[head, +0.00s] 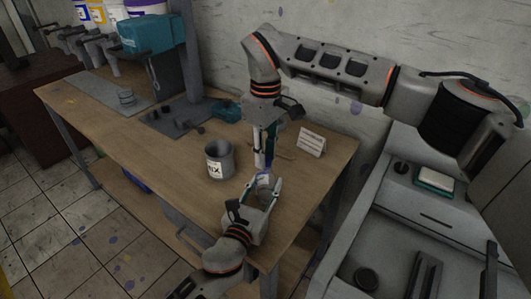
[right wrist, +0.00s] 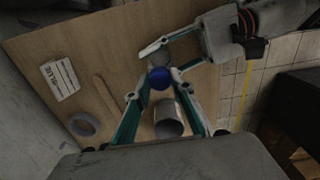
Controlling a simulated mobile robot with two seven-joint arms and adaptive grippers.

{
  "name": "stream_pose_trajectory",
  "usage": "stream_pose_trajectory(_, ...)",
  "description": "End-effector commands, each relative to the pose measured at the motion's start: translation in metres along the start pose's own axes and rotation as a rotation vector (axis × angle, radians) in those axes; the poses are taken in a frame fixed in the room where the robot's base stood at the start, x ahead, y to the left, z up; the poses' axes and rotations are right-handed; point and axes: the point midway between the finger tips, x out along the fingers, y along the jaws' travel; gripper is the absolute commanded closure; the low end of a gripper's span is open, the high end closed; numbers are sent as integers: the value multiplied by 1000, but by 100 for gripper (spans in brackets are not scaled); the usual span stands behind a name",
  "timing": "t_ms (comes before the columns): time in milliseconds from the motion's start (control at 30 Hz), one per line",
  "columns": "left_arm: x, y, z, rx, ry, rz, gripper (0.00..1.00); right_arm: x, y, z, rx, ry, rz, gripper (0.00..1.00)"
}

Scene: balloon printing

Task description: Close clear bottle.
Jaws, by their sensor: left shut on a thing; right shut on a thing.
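In the head view my left gripper (head: 263,186) is low over the front of the table, its fingers closed around a small pale clear bottle (head: 263,181) that is mostly hidden. My right gripper (head: 264,165) reaches down from above, directly over it. In the right wrist view a round blue cap (right wrist: 160,78) sits between the right fingertips (right wrist: 160,79), which are shut on it. The left gripper's fingers (right wrist: 157,50) are right beside the cap.
A grey can labelled MIX (head: 219,160) stands left of the grippers. A white sign (head: 312,142) stands at the right on the wooden table (head: 185,190). A tape roll (right wrist: 84,124) and a wooden stick (right wrist: 105,100) lie nearby. A teal machine (head: 150,33) stands at the back left.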

Motion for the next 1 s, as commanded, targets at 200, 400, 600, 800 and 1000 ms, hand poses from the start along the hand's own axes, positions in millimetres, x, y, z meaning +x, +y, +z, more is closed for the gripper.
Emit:
stream_pose_trajectory(200,0,0,-1,0,2,0,100,2,-4,-1,403,-1,-2,83)
stream_pose_trajectory(400,0,0,-1,0,2,0,100,1,-2,-1,571,0,1,83)
stream_pose_trajectory(600,0,0,-1,0,2,0,100,0,-1,0,601,-1,3,83)
stream_pose_trajectory(800,0,0,-1,0,2,0,100,0,0,0,599,0,3,70)
stream_pose_trajectory(1000,0,0,-1,0,2,0,100,0,0,0,598,-1,3,61)
